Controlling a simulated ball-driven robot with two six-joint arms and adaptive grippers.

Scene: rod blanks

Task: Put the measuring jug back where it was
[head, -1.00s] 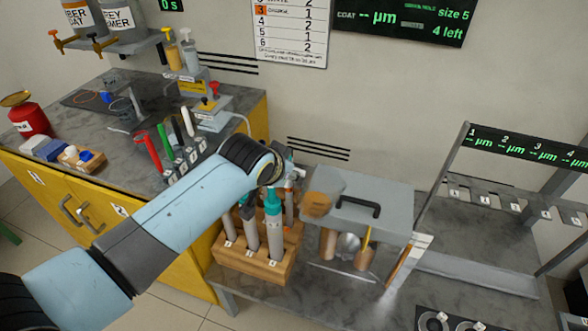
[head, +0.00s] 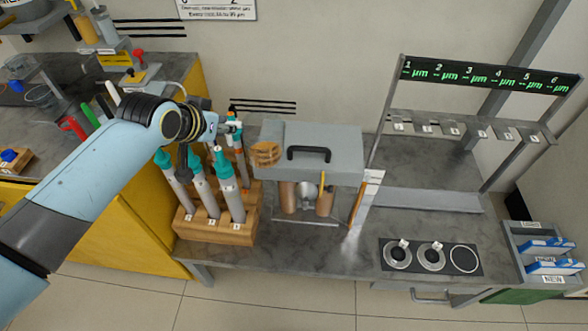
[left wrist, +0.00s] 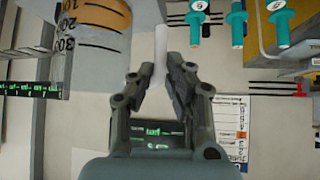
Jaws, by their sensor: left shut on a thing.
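The measuring jug, clear with dark graduation marks and orange contents, is in the air in the left wrist view (left wrist: 92,25), upper left. A pale upright strip, apparently its handle, lies between my left fingers (left wrist: 163,75). In the head view the jug (head: 266,154) appears in front of the left end of the grey lidded box. My left gripper (head: 236,128) is shut on the jug, above and behind the wooden rack. The fingertips are small and partly hidden there. My right gripper is in neither view.
The wooden block (head: 212,228) with several teal-topped grey tools stands just below my left arm. The grey box (head: 315,143) with a black handle is close on the right. A numbered stand (head: 470,150) is further right. The bench front (head: 310,240) is fairly clear.

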